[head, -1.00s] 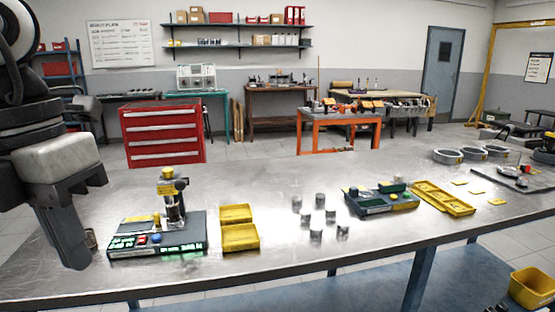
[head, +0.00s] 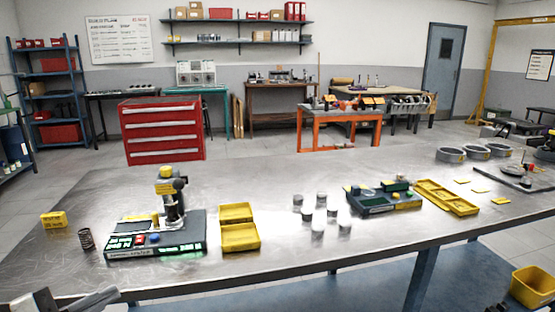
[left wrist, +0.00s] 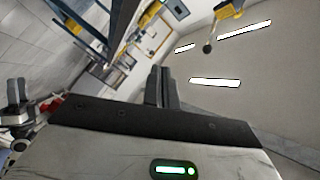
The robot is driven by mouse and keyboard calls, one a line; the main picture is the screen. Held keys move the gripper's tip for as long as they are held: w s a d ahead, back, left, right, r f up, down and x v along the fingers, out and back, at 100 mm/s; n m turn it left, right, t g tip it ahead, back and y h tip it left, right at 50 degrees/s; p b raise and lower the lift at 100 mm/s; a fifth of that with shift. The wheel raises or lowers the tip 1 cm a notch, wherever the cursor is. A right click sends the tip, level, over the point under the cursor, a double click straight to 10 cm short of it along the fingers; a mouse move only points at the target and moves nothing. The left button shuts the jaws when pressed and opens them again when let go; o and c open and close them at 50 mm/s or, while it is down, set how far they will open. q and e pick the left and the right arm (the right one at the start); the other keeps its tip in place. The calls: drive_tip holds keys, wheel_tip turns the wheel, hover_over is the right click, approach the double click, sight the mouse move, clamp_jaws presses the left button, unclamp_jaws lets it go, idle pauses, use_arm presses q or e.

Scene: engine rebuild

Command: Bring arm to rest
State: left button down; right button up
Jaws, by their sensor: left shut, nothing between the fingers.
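My left gripper (head: 75,302) shows only in part at the bottom left corner of the head view, low and in front of the table's near edge. In the left wrist view its two fingers (left wrist: 162,88) are together with nothing between them. That view looks out at the room, tilted, with ceiling lights and the wall. The steel table (head: 290,175) lies beyond the gripper, and the gripper holds nothing from it. My right gripper is not seen.
On the table are a spring (head: 86,239), a small yellow block (head: 54,219), a test device (head: 157,246), yellow trays (head: 240,238), several metal cylinders (head: 317,228) and a second device (head: 376,206). A yellow bin (head: 533,288) is at the lower right.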

use_arm(q)
drive_tip(key=s+f+n+t+y, duration=0.1)
drive_tip(key=s+f+n+y, duration=0.3)
drive_tip(key=f+n, duration=0.55)
drive_tip(key=s+d+f+n+g+y, duration=0.3)
drive_tip(key=s+d+f+n, duration=0.4)
drive_tip(key=d+f, duration=0.6)
drive_tip(key=shift+s+d+f+g+y, duration=0.3)
drive_tip(key=shift+s+d+f+g, duration=0.1)
drive_tip(key=shift+s+g, duration=0.25)
